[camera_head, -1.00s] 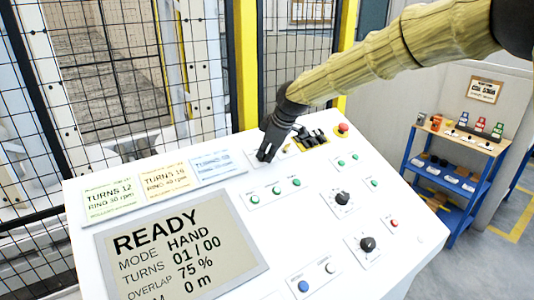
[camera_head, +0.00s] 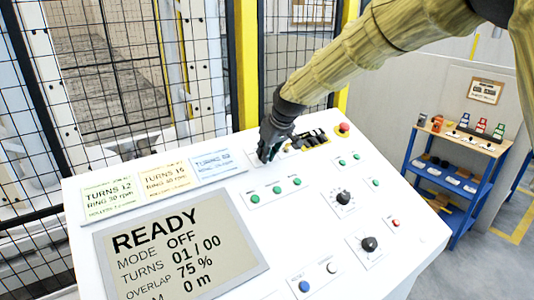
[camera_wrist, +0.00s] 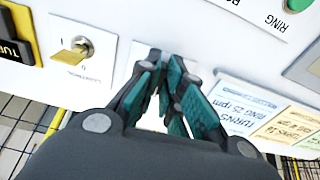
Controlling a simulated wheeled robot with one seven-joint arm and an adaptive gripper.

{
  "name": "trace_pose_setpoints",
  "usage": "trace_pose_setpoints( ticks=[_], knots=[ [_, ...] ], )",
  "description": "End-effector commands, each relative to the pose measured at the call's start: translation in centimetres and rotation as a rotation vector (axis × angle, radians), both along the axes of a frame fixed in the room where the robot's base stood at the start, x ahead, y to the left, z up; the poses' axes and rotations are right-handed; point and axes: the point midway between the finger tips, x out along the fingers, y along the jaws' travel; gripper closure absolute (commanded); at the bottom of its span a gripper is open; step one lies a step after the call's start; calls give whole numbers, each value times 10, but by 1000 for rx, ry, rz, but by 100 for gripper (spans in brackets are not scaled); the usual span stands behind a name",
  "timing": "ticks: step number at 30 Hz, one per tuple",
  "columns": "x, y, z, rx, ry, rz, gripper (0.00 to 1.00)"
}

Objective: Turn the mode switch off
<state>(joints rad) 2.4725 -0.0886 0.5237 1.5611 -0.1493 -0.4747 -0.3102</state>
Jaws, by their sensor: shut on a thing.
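The mode switch is on the white control panel (camera_head: 215,195), hidden behind my fingers in both views. My gripper (camera_head: 266,155) points down at the panel's upper part, just right of the pale blue note. In the wrist view the teal-padded fingers (camera_wrist: 170,78) are closed together over a white plate, shut on the switch knob. The display (camera_head: 180,250) reads READY, MODE OFF, TURNS 01 / 00, OVERLAP 75 %.
A key switch with a yellow key (camera_wrist: 72,54) sits beside my fingers. A red button (camera_head: 343,128), black knobs (camera_head: 343,198) and green buttons (camera_head: 277,189) are on the panel. A wire-mesh fence (camera_head: 120,70) stands behind; a blue shelf (camera_head: 455,175) stands right.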

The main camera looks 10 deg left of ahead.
Motion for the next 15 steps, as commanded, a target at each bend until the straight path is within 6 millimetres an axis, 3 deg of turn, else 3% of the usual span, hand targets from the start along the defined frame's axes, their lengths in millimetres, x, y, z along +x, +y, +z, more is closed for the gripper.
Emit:
trace_pose_setpoints(
  ticks=[15],
  knots=[
    [1, 0, 2, 15, 11, -45, 100]
  ],
)
